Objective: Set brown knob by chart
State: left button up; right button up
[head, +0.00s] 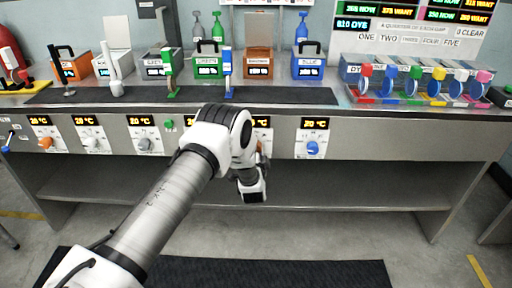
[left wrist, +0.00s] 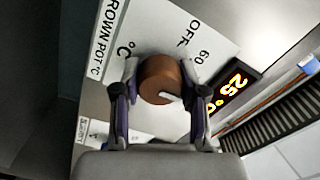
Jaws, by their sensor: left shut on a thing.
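The brown knob (left wrist: 160,76) sits on a white dial plate marked BROWN POT °C, OFF and 60 in the left wrist view. A white pointer line runs to its lower-right edge. The display (left wrist: 234,88) beside it reads 25 °C. My left gripper (left wrist: 160,92) is shut on the knob, one finger on each side. In the head view my left arm covers most of this knob and its plate. The chart (head: 425,22) hangs on the back wall at upper right, with lit NOW and WANT figures; its small print is hard to read. My right gripper is not in view.
Orange (head: 45,142), grey (head: 145,143) and blue (head: 313,148) knobs share the bench front, under lit displays. The brown pot (head: 258,64), blue pot (head: 308,66) and other pots stand on the bench top. A lower shelf (head: 340,188) is bare.

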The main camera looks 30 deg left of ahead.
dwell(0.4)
pick_arm(q)
jog(key=o, duration=1.1)
jog(key=shift+o, duration=0.2)
jog(key=v, duration=1.2)
jog(key=shift+f, duration=0.1)
